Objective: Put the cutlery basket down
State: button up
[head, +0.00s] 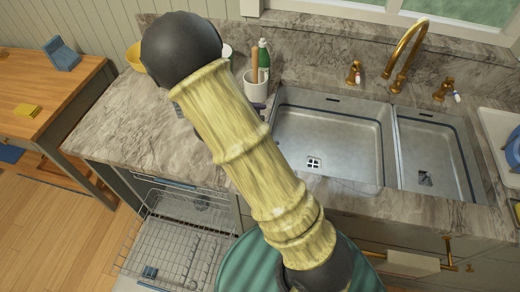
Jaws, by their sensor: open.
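I cannot make out a cutlery basket for certain. A small blue-grey item (150,272) sits in the lower rack (185,250) of the open dishwasher, too small to identify. My arm crosses the middle of the view and hides part of the counter and dishwasher. My gripper does not show clearly. A small dark patch shows at the arm's left edge above the counter, and I cannot tell what it is.
The stone counter (105,135) has bare room left of my arm. A white crock (256,88) with a wooden-handled utensil and a green bottle (263,55) stand behind. A double sink (335,135) lies right. A wooden table (50,85) stands far left.

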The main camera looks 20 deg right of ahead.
jog(key=s+a+r+m+y, duration=0.3)
jog(key=s+m+y, duration=0.2)
jog(key=s+m, duration=0.1)
jog(key=s+a+r+m+y, duration=0.3)
jog(key=s+m+y, duration=0.3)
jog(key=m, duration=0.3)
jog(key=shift+s+a+r+g, duration=0.15)
jog(key=shift+s+r+g, duration=0.2)
jog(key=shift+s, duration=0.2)
